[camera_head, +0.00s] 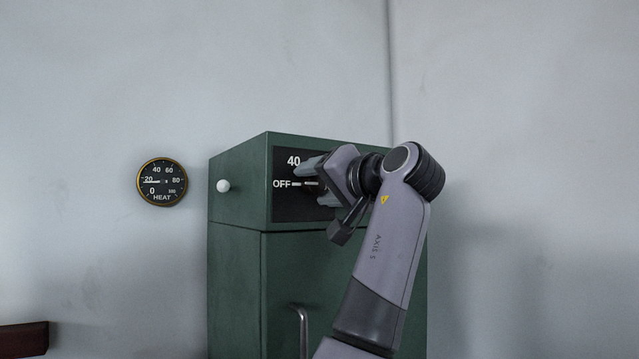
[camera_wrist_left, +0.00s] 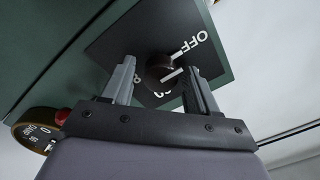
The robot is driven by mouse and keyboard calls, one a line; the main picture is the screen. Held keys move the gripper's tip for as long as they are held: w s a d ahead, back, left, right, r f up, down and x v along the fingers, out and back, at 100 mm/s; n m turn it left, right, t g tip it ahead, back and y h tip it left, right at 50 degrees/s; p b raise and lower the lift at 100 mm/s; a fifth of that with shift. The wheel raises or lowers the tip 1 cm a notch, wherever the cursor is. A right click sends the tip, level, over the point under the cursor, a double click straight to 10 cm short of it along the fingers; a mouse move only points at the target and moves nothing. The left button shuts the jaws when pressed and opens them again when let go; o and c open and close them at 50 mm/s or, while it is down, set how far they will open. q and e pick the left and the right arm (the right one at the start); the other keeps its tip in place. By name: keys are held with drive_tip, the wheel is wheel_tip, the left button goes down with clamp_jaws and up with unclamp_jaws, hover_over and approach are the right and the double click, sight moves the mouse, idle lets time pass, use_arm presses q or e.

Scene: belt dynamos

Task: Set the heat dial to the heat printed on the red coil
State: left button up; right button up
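The heat dial is a dark round knob (camera_wrist_left: 160,68) with a white line, on a black panel (camera_head: 284,207) on the green cabinet. The panel reads "OFF" and "40" in the head view; my gripper hides the rest. My left gripper (camera_head: 322,183) is at the panel. In the left wrist view its two fingers (camera_wrist_left: 160,85) are apart, with the knob showing between them and a gap on each side. I cannot tell whether they touch it. No red coil shows in either view. My right gripper is not in view.
A round gauge marked HEAT (camera_head: 162,182) hangs on the wall left of the green cabinet (camera_head: 235,270), its needle near 20. A white knob (camera_head: 223,185) is on the cabinet's left side. The wrist view shows a brass-rimmed gauge (camera_wrist_left: 32,131) and a red round part (camera_wrist_left: 62,116).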

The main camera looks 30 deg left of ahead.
use_arm(q)
drive_tip(key=c, duration=0.8)
